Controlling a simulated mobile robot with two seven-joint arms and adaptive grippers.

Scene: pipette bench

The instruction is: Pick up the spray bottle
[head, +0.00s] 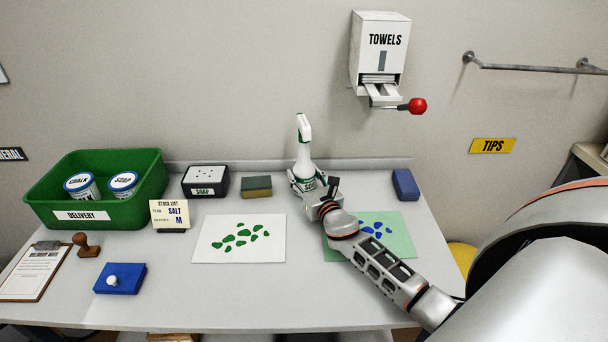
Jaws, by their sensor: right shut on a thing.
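The spray bottle (303,157) is white with green bands and a green label. It stands upright, or nearly so, near the back of the table. My right gripper (306,184) is shut on the lower body of the spray bottle, coming from the front right. The fingers partly cover the bottle's base, so I cannot tell whether it touches the table. My left gripper is not in the head view.
A sponge (256,187) and a black-sided soap box (205,181) stand left of the bottle. A white sheet (211,252) and a green sheet (401,247) lie in front. A blue block (405,185) is at right. A towel dispenser (380,60) hangs above. A green delivery crate (149,190) is far left.

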